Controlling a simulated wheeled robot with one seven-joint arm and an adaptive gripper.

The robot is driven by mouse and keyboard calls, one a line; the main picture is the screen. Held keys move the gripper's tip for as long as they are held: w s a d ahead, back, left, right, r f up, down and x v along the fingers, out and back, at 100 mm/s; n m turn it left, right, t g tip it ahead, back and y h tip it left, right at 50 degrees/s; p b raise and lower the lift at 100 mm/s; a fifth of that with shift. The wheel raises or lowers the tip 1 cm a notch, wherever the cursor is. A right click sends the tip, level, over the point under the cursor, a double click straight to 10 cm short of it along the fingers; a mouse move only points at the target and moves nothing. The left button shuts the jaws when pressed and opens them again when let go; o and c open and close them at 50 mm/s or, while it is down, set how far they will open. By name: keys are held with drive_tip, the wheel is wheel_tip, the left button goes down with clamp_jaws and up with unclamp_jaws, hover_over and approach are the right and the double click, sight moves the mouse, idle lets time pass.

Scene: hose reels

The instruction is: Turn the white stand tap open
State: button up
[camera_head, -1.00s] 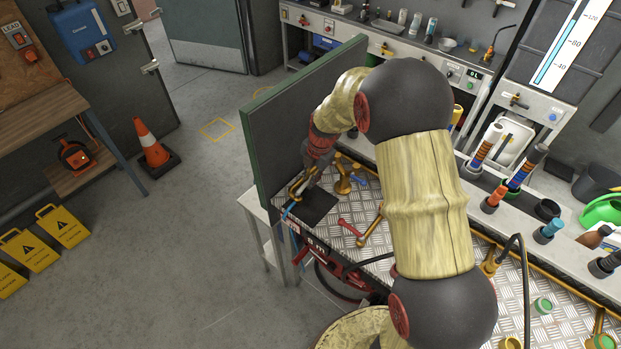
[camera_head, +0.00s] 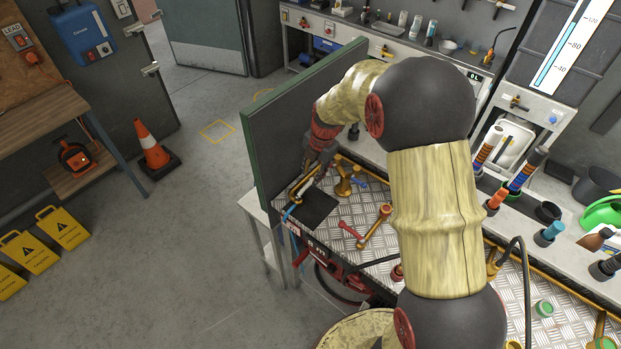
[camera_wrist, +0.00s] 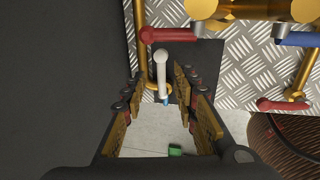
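The white tap handle (camera_wrist: 161,70) shows in the wrist view as a short pale lever with a rounded upper end, pointing down the picture. A brass pipe (camera_wrist: 140,50) runs up beside it, and a small blue piece shows at its lower end. My gripper (camera_wrist: 157,88) is open, with one finger on each side of the lever's lower part. I see gaps between lever and fingers. In the head view my gripper (camera_head: 303,190) is over the dark mat by the green-edged panel. The white handle is hard to make out there.
A red handle (camera_wrist: 168,34) lies close above the white lever. A blue handle (camera_wrist: 298,39) and another red handle (camera_wrist: 283,105) are to the right. The dark panel (camera_head: 275,130) stands close on the gripper's left. Brass fittings (camera_head: 344,184) stand to its right.

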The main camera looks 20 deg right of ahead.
wheel_tip(320, 180, up, 8)
drive_tip(key=s, duration=0.1)
drive_tip(key=shift+s+d+f, duration=0.2)
drive_tip(key=shift+d+f, duration=0.05)
drive_tip(key=shift+d, duration=0.15)
drive_tip(key=s+a+r+m+t+b, duration=0.1)
drive_tip(key=s+a+r+m, duration=0.1)
drive_tip(key=s+m, duration=0.6)
drive_tip(key=s+a+r+m+t+b, duration=0.1)
drive_tip(key=s+a+r+m+b, duration=0.1)
drive_tip(key=s+r+m, duration=0.3)
drive_tip(key=s+a+r+m+t+h+b, duration=0.1)
drive_tip(key=s+r+m, duration=0.3)
drive_tip(key=s+m, duration=0.7)
drive_tip(key=s+a, duration=0.1)
drive_tip(key=s, duration=0.4)
drive_tip(key=shift+s+r+t+b, duration=0.2)
drive_tip(key=shift+r+t+b, duration=0.1)
drive_tip(key=shift+b, duration=0.1)
